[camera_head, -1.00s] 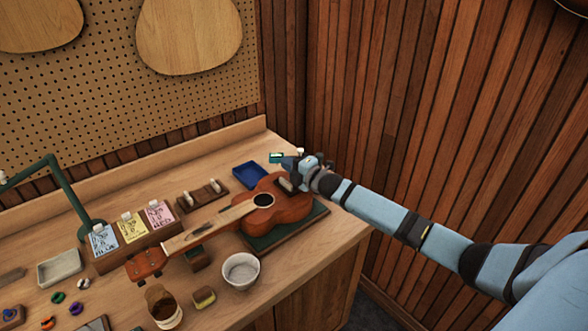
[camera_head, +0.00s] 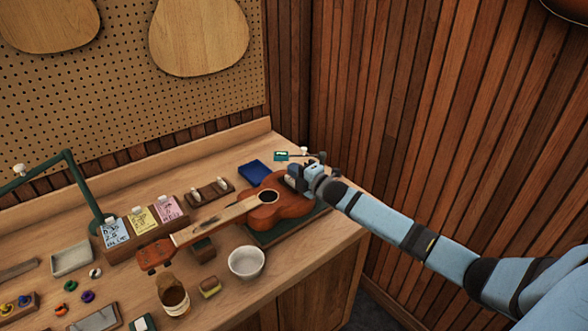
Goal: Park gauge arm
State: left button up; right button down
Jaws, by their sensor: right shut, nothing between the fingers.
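A small green gauge (camera_head: 281,156) with a pale display stands at the back right of the bench. A thin dark arm runs right from it to a white knob (camera_head: 304,151). My right gripper (camera_head: 297,178) is shut and empty, in front of the gauge, over or beside the tail end of the brown ukulele (camera_head: 285,210). It looks apart from the knob; whether it touches the ukulele I cannot tell. The ukulele lies on a green mat (camera_head: 262,237), neck to the left. My left gripper is out of view.
A blue tray (camera_head: 255,172) and a wooden block with pegs (camera_head: 210,193) lie behind the ukulele. A white bowl (camera_head: 246,262) and a brown jar (camera_head: 174,300) stand in front. A green jointed stand (camera_head: 82,188) rises at left. A slatted wall bounds the right.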

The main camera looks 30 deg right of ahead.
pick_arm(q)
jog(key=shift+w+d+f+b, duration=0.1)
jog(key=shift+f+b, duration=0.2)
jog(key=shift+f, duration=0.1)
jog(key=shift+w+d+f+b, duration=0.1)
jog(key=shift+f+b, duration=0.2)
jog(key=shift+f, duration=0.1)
pick_arm(e)
jog(key=s+d, duration=0.2)
jog(key=s, duration=0.6)
jog(key=shift+s+d+f, duration=0.15)
jog(key=shift+s+d, duration=0.25)
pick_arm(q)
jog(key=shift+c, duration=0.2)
